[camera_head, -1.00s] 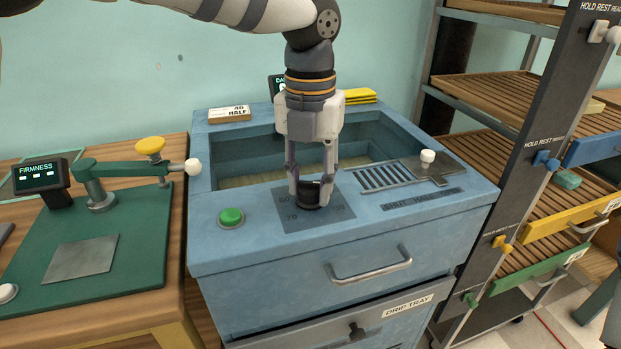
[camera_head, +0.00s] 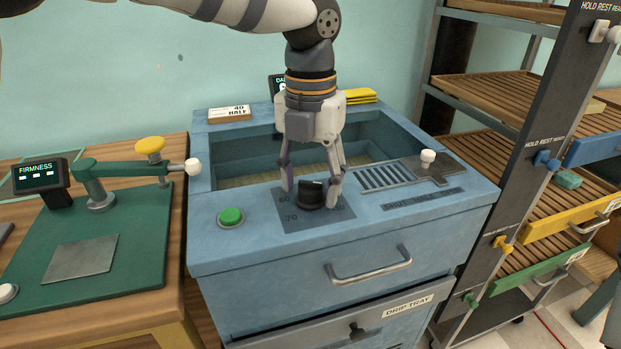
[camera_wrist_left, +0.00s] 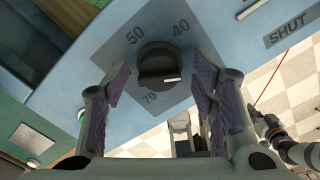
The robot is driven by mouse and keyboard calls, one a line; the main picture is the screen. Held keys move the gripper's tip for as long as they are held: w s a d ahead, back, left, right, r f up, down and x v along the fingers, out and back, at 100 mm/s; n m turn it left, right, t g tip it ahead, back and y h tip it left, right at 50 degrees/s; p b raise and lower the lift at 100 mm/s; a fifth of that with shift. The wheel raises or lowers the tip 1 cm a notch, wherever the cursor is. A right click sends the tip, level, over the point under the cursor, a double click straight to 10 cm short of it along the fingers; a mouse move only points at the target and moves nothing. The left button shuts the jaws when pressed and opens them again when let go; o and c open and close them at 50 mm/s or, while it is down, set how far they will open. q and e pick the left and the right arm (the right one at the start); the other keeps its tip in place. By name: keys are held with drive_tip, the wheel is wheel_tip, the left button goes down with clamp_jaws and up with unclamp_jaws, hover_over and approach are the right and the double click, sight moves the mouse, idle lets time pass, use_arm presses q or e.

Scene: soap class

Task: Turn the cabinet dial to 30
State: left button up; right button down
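The cabinet dial (camera_head: 312,193) is a round black knob on a grey plate (camera_head: 290,220) on the blue cabinet's top. In the left wrist view the dial (camera_wrist_left: 155,65) has a white mark at its right side. The numbers 50, 40 and 70 show around it there; the number straight out from the mark is hidden by a finger. My left gripper (camera_head: 311,197) points down with its fingers open on either side of the dial, apart from it. The left wrist view shows the same open gripper (camera_wrist_left: 162,78). My right gripper cannot be made out.
A green button (camera_head: 231,216) is left of the dial. A slotted slider with a white knob (camera_head: 428,156) is at right. An open basin (camera_head: 240,170) lies behind. A green press with a lever (camera_head: 130,172) stands left, wooden racks (camera_head: 500,100) right.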

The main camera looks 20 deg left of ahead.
sight(310, 182)
use_arm(q)
wheel_tip(310, 182, up, 12)
idle(0.4)
